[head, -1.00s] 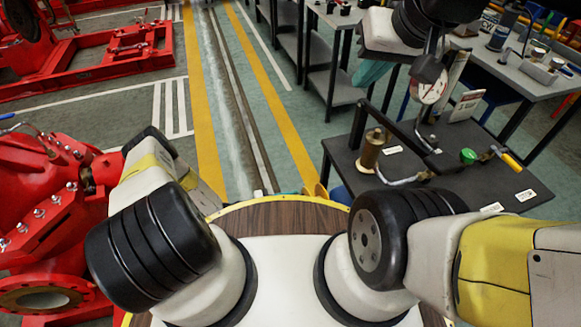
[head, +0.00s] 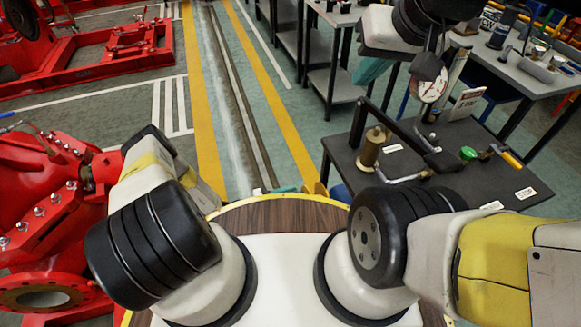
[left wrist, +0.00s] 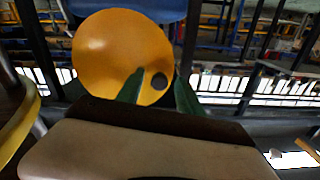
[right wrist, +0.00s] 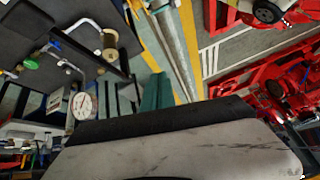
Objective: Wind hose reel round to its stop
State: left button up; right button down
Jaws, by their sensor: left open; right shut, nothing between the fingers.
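An orange-yellow disc with a dark round hole near its lower right, which looks like the hose reel (left wrist: 105,50), fills the upper left of the left wrist view. A blue part lies above it. In the head view only a small yellow edge shows beyond my base rim. My left gripper (left wrist: 158,92) is open, its green fingers apart. One finger overlaps the disc near the hole and the other is right of the disc; I cannot tell whether they touch it. My right gripper (head: 370,70) is shut and empty, raised by the dark bench; its fingers show in the right wrist view (right wrist: 157,92).
Red pump machinery (head: 50,200) stands at left. The floor lane between yellow lines (head: 235,110) is clear.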

pick_arm(q)
jog(key=v, duration=0.7)
jog(key=shift+a, duration=0.3)
jog(key=shift+s, duration=0.1)
pick_arm(e)
jog(key=c, duration=2.2)
grip_release()
